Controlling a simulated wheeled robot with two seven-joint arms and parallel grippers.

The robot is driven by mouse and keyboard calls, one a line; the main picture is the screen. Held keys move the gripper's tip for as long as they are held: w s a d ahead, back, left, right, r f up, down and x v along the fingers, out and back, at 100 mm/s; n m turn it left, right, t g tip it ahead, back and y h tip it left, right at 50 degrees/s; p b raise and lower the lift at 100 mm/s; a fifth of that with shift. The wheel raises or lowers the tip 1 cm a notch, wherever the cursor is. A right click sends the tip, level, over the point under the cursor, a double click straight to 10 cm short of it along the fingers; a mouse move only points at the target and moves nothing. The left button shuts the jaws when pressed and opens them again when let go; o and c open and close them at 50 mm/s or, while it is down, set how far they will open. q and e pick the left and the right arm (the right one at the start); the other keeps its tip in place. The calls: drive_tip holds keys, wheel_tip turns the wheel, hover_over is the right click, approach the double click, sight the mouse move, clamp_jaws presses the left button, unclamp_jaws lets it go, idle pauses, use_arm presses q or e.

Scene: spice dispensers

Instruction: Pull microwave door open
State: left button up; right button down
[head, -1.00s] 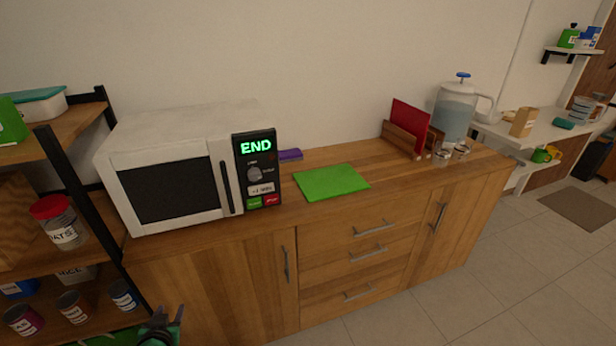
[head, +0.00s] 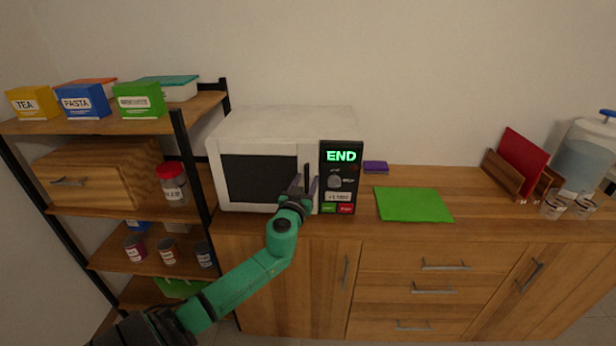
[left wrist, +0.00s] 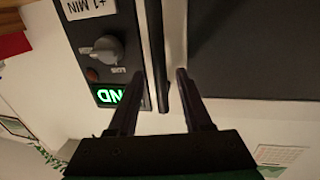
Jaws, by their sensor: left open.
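The white microwave (head: 285,122) stands on the wooden counter, its door (head: 258,179) shut and its display reading END. The dark upright door handle (head: 307,174) is at the right edge of the door, beside the control panel (head: 341,178). My left gripper (head: 304,188) is open in front of the handle. In the left wrist view the two fingers of my left gripper (left wrist: 155,88) are apart, with the dark handle (left wrist: 156,60) between them. I cannot tell whether either finger touches it. My right gripper is not in view.
A shelf rack (head: 187,150) with boxes and jars stands left of the microwave. A green board (head: 413,204) and a purple item (head: 376,167) lie to its right on the counter. Drawers and cabinet doors are below.

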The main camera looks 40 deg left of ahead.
use_arm(q)
drive_tip(key=shift+w+a, duration=0.4)
drive_tip(key=shift+w, duration=0.05)
drive_tip(key=shift+d, duration=0.1)
clamp_jaws()
idle(1.0)
